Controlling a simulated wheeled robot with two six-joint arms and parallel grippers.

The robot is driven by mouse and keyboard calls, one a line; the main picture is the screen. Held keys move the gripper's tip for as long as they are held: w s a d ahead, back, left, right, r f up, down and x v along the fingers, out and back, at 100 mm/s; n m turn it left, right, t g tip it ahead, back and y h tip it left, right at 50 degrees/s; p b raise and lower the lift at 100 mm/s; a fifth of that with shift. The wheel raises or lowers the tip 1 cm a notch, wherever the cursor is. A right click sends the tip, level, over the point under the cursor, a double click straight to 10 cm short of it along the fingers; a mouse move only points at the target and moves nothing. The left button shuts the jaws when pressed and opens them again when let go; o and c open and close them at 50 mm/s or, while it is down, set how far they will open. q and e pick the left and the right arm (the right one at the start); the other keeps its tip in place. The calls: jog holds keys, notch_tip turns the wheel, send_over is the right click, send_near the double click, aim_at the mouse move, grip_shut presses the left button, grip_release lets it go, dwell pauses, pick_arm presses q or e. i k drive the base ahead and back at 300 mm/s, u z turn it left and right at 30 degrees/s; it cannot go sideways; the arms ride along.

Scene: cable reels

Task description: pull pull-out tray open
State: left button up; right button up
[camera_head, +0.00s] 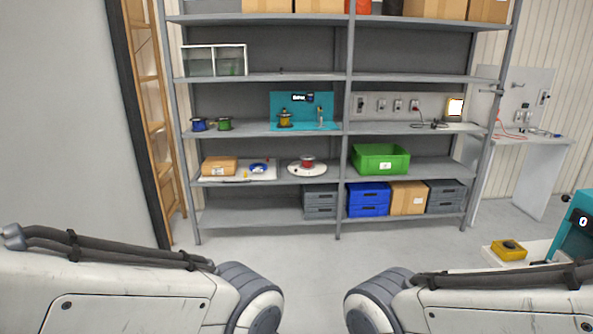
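A flat white tray (237,177) lies on the left half of a middle shelf and looks like the pull-out tray. Its front edge is close to the shelf's front edge. A small cardboard box (219,165) stands on its left part and a blue reel (259,167) lies on its right part. Whether the tray is slid out at all is too small to tell. My two arms show only as large white links at the bottom left and bottom right. Both grippers are outside the picture.
A round white plate with a red reel (307,162) sits right of the tray. A green crate (379,159) is further right on that shelf. Grey, blue and cardboard boxes stand below. Bare floor (270,250) lies before the rack. A white workbench (525,140) stands at right.

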aim_at(269, 173)
jog(key=i, duration=2.9)
jog(key=u, duration=0.9)
jog(key=i, duration=0.9)
jog(key=u, duration=0.5)
